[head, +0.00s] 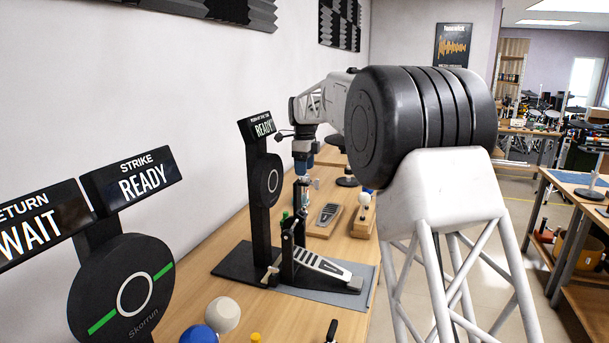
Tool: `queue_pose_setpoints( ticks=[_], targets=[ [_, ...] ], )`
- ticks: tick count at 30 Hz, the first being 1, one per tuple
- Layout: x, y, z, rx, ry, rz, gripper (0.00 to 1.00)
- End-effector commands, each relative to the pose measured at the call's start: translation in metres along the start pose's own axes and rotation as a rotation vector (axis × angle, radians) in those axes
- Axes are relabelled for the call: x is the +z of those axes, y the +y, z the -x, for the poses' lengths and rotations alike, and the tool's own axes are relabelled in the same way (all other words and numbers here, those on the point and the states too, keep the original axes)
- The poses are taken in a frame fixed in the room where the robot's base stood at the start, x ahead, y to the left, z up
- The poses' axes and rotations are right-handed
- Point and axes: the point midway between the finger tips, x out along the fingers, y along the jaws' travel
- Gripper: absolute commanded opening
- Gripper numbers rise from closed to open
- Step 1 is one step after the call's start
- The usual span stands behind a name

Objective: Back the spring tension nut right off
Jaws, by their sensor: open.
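A kick-drum pedal (322,264) with a silver slotted footboard stands on the wooden bench, right of a black upright target stand (263,205). Small green parts (285,216) show near the top of the pedal's frame. A pale tan piece (269,273) sits at its lower left. The spring tension nut is too small to pick out for certain. My gripper (302,180) is above and behind the pedal frame in this view, pointing down, with its jaws open. It looks empty. I cannot tell whether it touches anything.
A second pedal (329,214) lies on a wooden board behind. Signs read READY (262,127), STRIKE READY (132,182) and WAIT (35,227). A white ball (223,314) and a blue ball (198,335) are in front. My large arm joint blocks the view at right.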

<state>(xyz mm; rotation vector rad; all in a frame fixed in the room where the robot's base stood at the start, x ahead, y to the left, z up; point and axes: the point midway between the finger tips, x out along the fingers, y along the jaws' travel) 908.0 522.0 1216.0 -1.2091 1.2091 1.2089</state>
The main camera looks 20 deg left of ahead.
Motion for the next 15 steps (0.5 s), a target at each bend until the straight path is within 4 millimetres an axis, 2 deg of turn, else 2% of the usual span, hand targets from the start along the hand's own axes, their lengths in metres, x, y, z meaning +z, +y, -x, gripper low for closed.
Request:
queue_pose_setpoints(
  ticks=[6,15],
  targets=[
    [0.0,0.0,-0.021,0.0,0.0,0.0,0.63],
    [0.0,0.0,-0.027,0.0,0.0,0.0,0.63]
  ],
)
